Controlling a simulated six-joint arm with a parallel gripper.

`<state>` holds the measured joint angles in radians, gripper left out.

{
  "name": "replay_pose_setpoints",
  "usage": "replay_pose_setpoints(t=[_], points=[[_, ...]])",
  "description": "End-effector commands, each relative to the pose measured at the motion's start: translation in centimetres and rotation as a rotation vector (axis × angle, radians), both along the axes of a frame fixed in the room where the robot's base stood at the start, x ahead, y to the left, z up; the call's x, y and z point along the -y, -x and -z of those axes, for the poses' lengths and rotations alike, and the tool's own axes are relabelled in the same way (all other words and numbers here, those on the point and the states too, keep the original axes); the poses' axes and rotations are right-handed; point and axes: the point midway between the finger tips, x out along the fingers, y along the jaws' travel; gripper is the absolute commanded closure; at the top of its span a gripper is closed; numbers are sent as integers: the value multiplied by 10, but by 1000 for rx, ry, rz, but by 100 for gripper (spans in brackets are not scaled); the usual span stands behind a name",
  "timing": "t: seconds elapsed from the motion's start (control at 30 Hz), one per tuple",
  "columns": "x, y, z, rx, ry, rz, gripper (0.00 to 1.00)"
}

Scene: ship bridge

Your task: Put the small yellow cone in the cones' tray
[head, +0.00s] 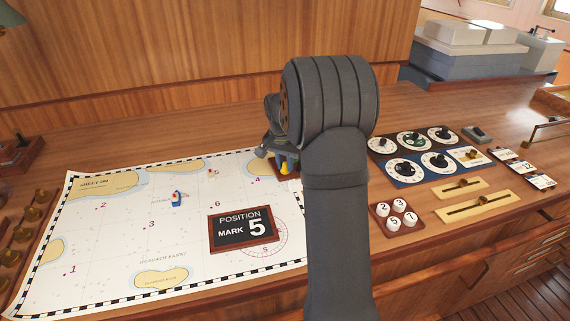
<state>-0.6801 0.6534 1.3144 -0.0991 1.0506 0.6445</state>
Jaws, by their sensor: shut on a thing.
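My gripper (274,154) is at the far right part of the chart, partly hidden behind my own arm. It is shut on the small yellow cone (284,166), of which only a small yellow patch shows. A reddish-brown tray (290,176), which looks like the cones' tray, lies right below the cone. Most of this tray is hidden by my arm and gripper. I cannot tell whether the cone touches the tray.
The chart (110,235) carries a small blue-and-white boat (179,200), another small piece (212,173) and a "Position Mark 5" board (242,229). To the right are a tray of white numbered knobs (380,210), dial panels (403,170) and yellow slider plates (477,206).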

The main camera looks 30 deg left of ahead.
Motion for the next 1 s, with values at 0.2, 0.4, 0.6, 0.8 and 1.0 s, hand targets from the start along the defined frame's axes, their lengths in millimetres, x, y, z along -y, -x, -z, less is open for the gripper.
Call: replay_pose_setpoints(t=[0.2,0.4,0.6,0.8,1.0], points=[[0,0,4,1,-1,0,100],[0,0,7,1,-1,0,76],[0,0,6,1,-1,0,70],[0,0,1,2,-1,0,70],[0,5,-32,5,-3,0,70]])
